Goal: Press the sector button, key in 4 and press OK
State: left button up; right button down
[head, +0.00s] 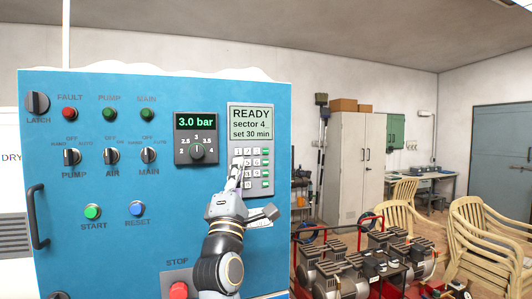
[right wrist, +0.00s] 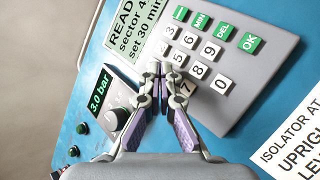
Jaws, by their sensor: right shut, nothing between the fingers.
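The keypad unit (head: 250,190) is on the blue panel's right side. Its display (head: 252,121) reads "READY, sector 4, set 30 min". My right gripper (head: 237,168) is shut and empty, its tips at the left number keys. In the right wrist view the shut fingertips (right wrist: 160,72) cover the place between the 5 key (right wrist: 179,57) and the 7 key (right wrist: 186,88); the 4 key is hidden there. I cannot tell whether they touch it. The green OK key (right wrist: 249,41) is clear of the fingers. The topmost green key (right wrist: 180,13) has a label too small to read. My left gripper is out of view.
A pressure gauge with a dial (head: 196,139) reads 3.0 bar left of the keypad. Switches, lamps, START (head: 92,212) and RESET (head: 137,209) buttons and a red STOP button (head: 179,290) are on the panel. Pumps (head: 345,268) and chairs stand at the right.

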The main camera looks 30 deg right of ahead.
aim_at(266, 184)
jog(key=shift+a, duration=0.25)
jog(key=shift+s+p, duration=0.2)
jog(key=shift+p, duration=0.2)
jog(key=shift+s+d+f, duration=0.1)
jog(key=shift+s+f, duration=0.05)
jog(key=shift+s, duration=0.3)
jog(key=d+f, duration=0.1)
jog(key=d, duration=0.1)
jog(key=s+d+f+b, duration=0.1)
jog(key=d+f, duration=0.1)
jog(key=d+f+b, duration=0.1)
jog(key=d+f, duration=0.1)
jog(key=shift+s+d+f, duration=0.15)
jog(key=shift+s+d, duration=0.15)
jog(key=shift+d, duration=0.05)
